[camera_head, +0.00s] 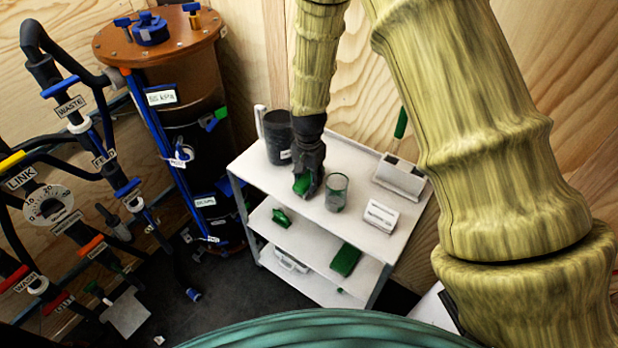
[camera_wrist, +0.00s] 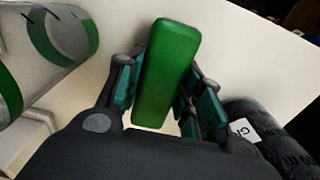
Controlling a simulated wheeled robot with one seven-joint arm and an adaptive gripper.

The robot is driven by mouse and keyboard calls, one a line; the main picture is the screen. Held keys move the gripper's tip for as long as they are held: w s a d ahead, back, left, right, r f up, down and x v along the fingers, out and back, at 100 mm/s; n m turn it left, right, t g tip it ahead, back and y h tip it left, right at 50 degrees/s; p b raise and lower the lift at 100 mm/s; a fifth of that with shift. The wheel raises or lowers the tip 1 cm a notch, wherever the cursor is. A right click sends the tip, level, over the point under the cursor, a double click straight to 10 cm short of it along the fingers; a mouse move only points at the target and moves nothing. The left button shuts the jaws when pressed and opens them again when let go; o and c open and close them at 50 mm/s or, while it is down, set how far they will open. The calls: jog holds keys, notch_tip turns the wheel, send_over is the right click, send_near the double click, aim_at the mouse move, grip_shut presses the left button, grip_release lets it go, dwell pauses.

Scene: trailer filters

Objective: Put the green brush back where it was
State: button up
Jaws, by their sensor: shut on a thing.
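My gripper (camera_head: 304,182) is shut on a green, rounded, block-shaped thing (camera_head: 302,185), held low over the top shelf of a white cart. In the wrist view the green thing (camera_wrist: 167,70) sits between the teal finger pads of my gripper (camera_wrist: 165,88). No bristles show, so I cannot tell whether it is the brush. I cannot tell whether it touches the shelf. A long green handle (camera_head: 401,123) stands up from a grey holder (camera_head: 400,177) at the back right of the top shelf; what is at its lower end is hidden.
The top shelf (camera_head: 347,215) also holds a clear cup (camera_head: 337,190) close right of my gripper, a black bucket (camera_head: 278,138) behind left and a white labelled block (camera_head: 381,216). Lower shelves hold a green block (camera_head: 345,260) and a green piece (camera_head: 281,218). Pipes and a tank (camera_head: 160,50) stand left.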

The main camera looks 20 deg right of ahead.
aim_at(308, 176)
jog(key=o, duration=1.1)
jog(key=shift+f, duration=0.1)
jog(key=shift+r+b, duration=1.1)
jog(key=shift+r, duration=5.05)
